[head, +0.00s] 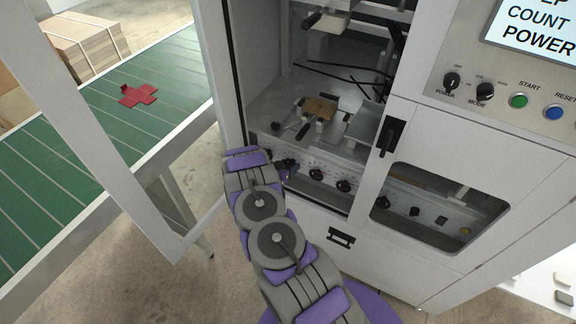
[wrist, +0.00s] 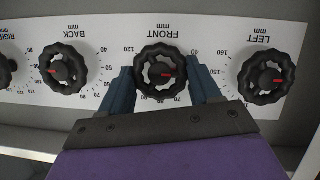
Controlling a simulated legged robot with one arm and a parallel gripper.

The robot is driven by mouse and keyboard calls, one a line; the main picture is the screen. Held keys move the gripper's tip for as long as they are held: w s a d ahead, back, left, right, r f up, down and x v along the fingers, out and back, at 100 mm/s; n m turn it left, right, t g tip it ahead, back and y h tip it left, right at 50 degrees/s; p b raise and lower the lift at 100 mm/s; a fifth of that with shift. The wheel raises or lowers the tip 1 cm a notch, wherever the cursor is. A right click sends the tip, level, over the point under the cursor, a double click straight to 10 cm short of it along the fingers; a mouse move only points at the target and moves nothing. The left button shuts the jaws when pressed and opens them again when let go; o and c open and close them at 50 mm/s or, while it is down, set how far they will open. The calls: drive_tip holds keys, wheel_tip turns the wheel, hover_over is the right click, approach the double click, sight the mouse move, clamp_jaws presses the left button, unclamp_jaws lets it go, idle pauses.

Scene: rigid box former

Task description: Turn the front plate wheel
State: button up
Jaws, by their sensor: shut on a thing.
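The front plate wheel (wrist: 161,72) is a black scalloped knob with a red mark, under the upside-down label FRONT mm in the wrist view. My gripper (wrist: 161,85) has its two blue fingers on either side of this wheel, shut on it. The red mark points to the right in the wrist view. In the head view my gripper (head: 287,168) is at the left end of the row of knobs on the machine's lower panel, and the arm largely hides the wheel there.
In the wrist view the BACK wheel (wrist: 66,72) is to the left and the LEFT wheel (wrist: 267,75) close to the right. In the head view, the open door frame (head: 150,190) stands left of my arm. A green conveyor (head: 90,125) carries a red cross-shaped blank (head: 138,95).

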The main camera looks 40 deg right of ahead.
drive_tip(key=o, duration=1.1)
drive_tip(key=shift+c, duration=0.2)
drive_tip(key=p+v, duration=0.3)
drive_tip(key=v, duration=1.4)
drive_tip(key=shift+a, duration=0.2)
